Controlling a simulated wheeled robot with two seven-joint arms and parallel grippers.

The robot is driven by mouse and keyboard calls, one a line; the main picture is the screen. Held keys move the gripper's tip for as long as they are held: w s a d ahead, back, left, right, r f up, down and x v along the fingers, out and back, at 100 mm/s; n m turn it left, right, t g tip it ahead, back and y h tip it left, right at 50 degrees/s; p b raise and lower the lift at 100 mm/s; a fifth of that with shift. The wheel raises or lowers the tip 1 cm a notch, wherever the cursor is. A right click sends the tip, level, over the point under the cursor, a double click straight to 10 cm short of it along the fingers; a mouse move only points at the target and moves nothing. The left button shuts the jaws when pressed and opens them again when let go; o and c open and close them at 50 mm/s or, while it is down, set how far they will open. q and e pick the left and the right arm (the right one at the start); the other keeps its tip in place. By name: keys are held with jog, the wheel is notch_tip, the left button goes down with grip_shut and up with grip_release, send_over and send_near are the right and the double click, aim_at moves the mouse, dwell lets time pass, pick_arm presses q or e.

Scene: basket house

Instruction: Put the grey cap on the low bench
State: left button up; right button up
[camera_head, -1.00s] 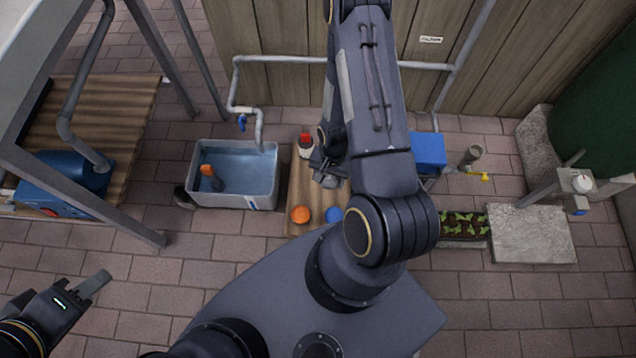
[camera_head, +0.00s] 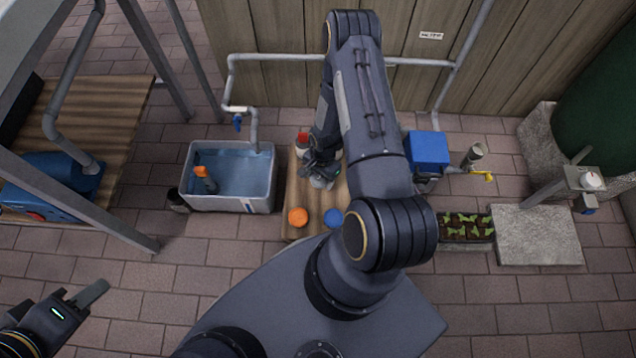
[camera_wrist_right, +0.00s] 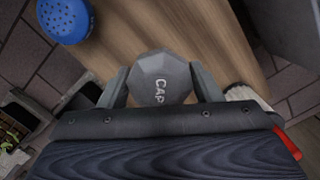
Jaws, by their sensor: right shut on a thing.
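In the head view the cap (camera_head: 322,181) shows below my right gripper (camera_head: 320,170), over the wooden low bench (camera_head: 300,225). I cannot tell whether the cap touches the wood. The bench top also fills the middle of the right wrist view (camera_wrist_right: 205,40). My left gripper (camera_head: 82,298) is at the lower left over the paving, away from the bench, and its fingers look close together.
On the bench are an orange ball (camera_head: 297,217), a blue perforated piece (camera_head: 333,217) and a red-topped bottle (camera_head: 302,142). A water tub (camera_head: 180,190) stands left of the bench. A blue box (camera_head: 428,148) and a seedling tray (camera_head: 467,228) are on the right.

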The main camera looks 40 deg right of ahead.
aim_at(318, 181)
jog(key=shift+w+f, duration=0.35)
jog(key=shift+f, duration=0.1)
jog(key=shift+w+d+f+b, duration=0.15)
jog(key=shift+f+b, duration=0.4)
jog(key=shift+f, duration=0.35)
jog(key=shift+w+a+f+b, duration=0.1)
jog(key=shift+f+b, duration=0.45)
jog(key=shift+f, duration=0.3)
jog(key=shift+f, duration=0.1)
jog(key=o, duration=1)
jog(key=shift+c, duration=0.2)
